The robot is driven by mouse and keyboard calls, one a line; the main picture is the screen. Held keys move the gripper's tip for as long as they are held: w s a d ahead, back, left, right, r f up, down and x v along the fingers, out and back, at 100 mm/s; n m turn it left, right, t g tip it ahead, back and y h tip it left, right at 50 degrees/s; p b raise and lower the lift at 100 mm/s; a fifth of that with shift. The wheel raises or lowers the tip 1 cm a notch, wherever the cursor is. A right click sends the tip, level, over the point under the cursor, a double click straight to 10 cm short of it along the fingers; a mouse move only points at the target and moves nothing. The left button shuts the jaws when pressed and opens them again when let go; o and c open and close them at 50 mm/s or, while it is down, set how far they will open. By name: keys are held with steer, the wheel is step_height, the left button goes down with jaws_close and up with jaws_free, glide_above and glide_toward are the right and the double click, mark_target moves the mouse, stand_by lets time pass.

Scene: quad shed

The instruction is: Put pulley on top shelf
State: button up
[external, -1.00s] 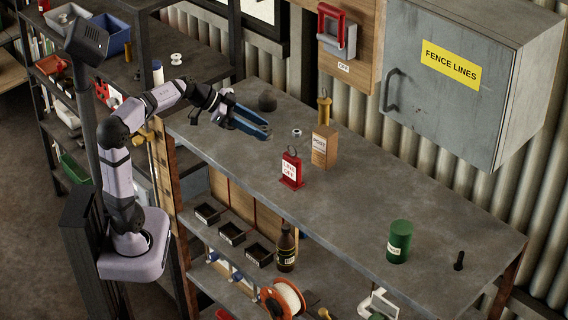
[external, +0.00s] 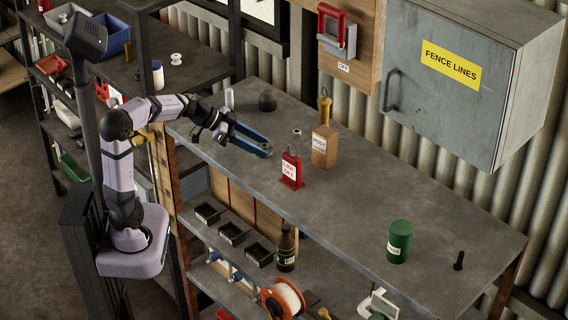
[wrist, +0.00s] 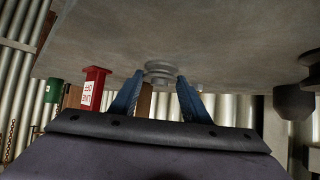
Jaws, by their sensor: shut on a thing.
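The pulley (wrist: 160,70) is a small grey stepped disc between my blue fingertips in the wrist view. My gripper (external: 268,150) is shut on it, and the fingers stand apart by about its width. In the external view the pulley is too small or too hidden to make out. My gripper is above the worktop (external: 400,195), left of the red lockout tag (external: 291,170). Below the worktop, the upper shelf (external: 190,222) carries several black bins (external: 232,233) and a dark bottle (external: 286,248).
A wooden block (external: 325,147), a small grey ring (external: 296,132), a brass item (external: 324,108) and a dark dome (external: 267,101) stand behind. A green can (external: 398,242) is at right. A wire spool (external: 284,298) is on the lower shelf. The right worktop is mostly clear.

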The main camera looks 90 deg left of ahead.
steer(key=shift+f+b, duration=0.15)
steer(key=shift+b, duration=0.15)
steer(key=o, duration=1.2)
steer(key=shift+c, duration=0.2)
steer(key=shift+r+p, duration=0.2)
steer(key=shift+p, duration=0.1)
steer(key=b+v, duration=0.4)
steer(key=v, duration=0.8)
steer(key=s+d+f+m+g+h+p, duration=0.1)
steer(key=d+f+m+g+h+p, duration=0.2)
steer(key=d, duration=0.4)
steer(key=d+f+m+h+p, duration=0.1)
steer(key=d+f+h, duration=0.25)
steer(key=d, duration=0.45)
steer(key=s+d+f+n+g+y+b, duration=0.2)
steer(key=d+f+g+y, duration=0.1)
steer(key=f, duration=1)
steer(key=s+d+f+n+g+y+b, duration=0.1)
steer(key=s+d+f+g+y+b, duration=0.1)
steer(key=d+f+g, duration=0.3)
steer(key=d+f+y, duration=0.1)
steer(key=d+f, duration=0.2)
steer(key=f, duration=0.4)
steer(key=shift+d+f+n, duration=0.2)
steer(key=shift+f+n, duration=0.2)
